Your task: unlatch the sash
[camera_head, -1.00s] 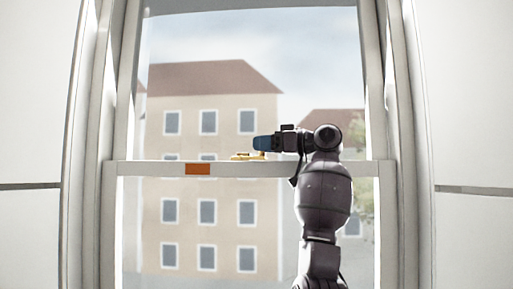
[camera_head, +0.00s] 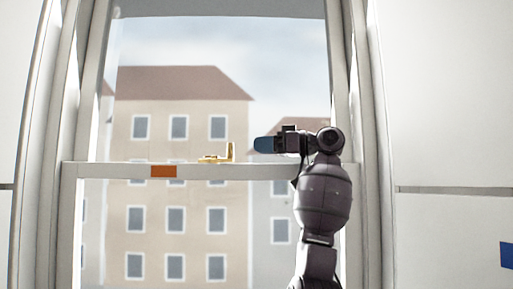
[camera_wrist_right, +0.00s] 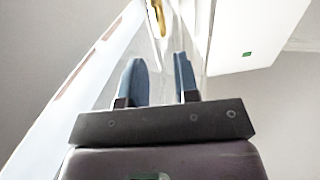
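The sash window's white meeting rail (camera_head: 100,170) crosses the head view. A small brass latch (camera_head: 216,156) sits on top of it, with a low flat part and a short upright part at its right end. My right gripper (camera_head: 256,145), with blue fingers, is right of the latch with a clear gap. In the right wrist view the two fingers (camera_wrist_right: 160,82) stand apart with nothing between them. A brass piece (camera_wrist_right: 156,16), likely the latch, shows beyond the fingertips at the top. My left gripper is not in view.
An orange patch (camera_head: 163,171) is on the rail left of the latch. White window jambs (camera_head: 92,90) and wall panels flank the glass. A blue patch (camera_head: 507,255) is on the right wall. Buildings show outside.

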